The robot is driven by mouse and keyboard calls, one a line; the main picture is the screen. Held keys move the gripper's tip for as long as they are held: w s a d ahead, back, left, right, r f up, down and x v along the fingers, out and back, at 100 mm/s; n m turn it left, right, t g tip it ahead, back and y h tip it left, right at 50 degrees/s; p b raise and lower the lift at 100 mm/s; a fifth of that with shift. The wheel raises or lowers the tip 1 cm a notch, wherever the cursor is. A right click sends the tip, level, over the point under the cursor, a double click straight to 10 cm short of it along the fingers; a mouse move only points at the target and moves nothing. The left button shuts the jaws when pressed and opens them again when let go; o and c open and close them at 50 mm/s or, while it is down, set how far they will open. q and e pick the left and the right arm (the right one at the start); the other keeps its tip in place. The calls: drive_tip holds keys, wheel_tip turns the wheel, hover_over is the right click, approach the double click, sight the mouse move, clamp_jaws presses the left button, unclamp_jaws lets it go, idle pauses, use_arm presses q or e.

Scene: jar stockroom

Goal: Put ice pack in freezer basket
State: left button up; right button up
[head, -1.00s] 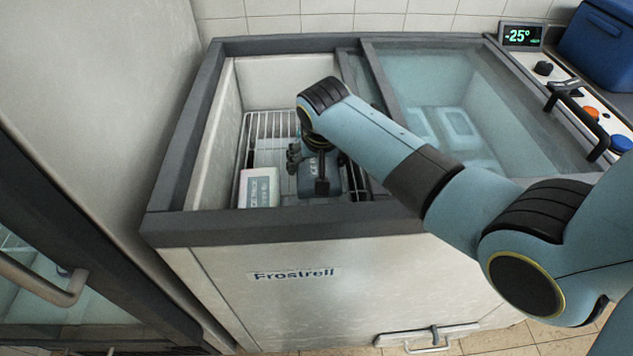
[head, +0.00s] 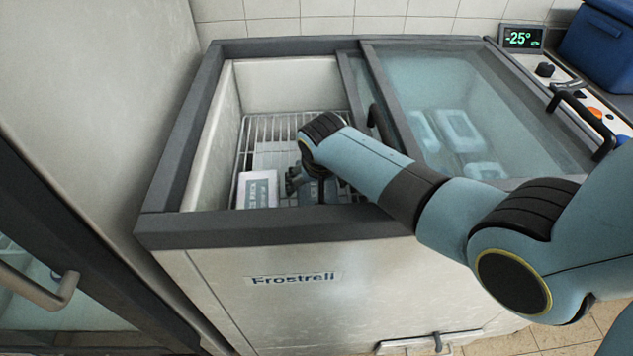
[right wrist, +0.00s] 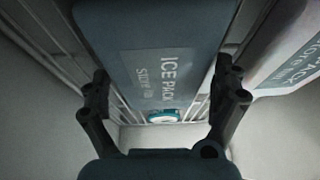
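The blue-grey ice pack (right wrist: 150,45) fills the middle of the right wrist view, its "ICE PACK" label readable. My right gripper (head: 302,182) reaches down into the open left side of the freezer. In the right wrist view its fingers (right wrist: 163,90) lie against both sides of the pack. In the head view the pack (head: 324,193) is partly hidden under my wrist. It is low over the wire basket (head: 243,150); contact with the basket floor cannot be told. My left gripper is not in view.
A pale labelled pack (head: 257,190) sits at the basket's front left. The freezer's thick front rim (head: 270,226) lies close to my forearm. A glass lid (head: 450,100) covers the right side, with pale packs below it. A blue box (head: 600,45) stands back right.

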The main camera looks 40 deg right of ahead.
drive_tip(key=shift+r, duration=0.3)
drive_tip(key=p+v, duration=0.3)
drive_tip(key=v, duration=0.8)
drive_tip(key=shift+s+a+r, duration=0.15)
drive_tip(key=shift+s+r, duration=0.1)
drive_tip(key=shift+r, duration=0.05)
